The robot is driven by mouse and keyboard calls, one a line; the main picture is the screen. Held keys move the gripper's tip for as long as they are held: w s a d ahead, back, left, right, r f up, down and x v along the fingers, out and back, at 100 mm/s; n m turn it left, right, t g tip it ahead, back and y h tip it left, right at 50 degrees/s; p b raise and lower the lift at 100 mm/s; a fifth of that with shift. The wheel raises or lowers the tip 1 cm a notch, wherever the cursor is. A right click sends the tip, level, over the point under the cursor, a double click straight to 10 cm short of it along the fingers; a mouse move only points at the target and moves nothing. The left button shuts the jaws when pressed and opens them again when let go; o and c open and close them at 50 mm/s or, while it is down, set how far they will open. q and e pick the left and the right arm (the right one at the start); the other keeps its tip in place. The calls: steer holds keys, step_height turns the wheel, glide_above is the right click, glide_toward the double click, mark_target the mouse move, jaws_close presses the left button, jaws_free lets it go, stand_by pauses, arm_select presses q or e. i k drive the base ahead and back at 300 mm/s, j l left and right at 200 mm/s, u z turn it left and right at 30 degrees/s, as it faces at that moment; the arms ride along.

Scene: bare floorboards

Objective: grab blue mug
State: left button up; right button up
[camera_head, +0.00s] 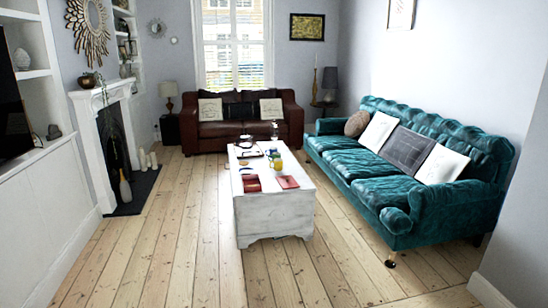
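I cannot make out a blue mug with certainty. A low white chest-like table (275,212) stands in the middle of the room with several small things on top. Near its middle right is a small yellow-green object (277,163), with a small bluish patch just behind it that is too small to identify. Neither of my grippers shows in the head view, so I cannot see what they hold.
A red box (251,184) and a flat red book (287,182) lie near the table's front end. A teal sofa (355,166) stands right, a brown sofa (226,132) behind, a white fireplace (92,140) left. Bare floorboards (180,240) are clear in front and left.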

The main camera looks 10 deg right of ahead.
mark_target(271, 153)
steer(key=u, duration=0.2)
steer(key=i+u, duration=0.1)
steer(key=i, duration=7.25)
steer(key=i+z, duration=0.1)
steer(key=i, duration=2.05)
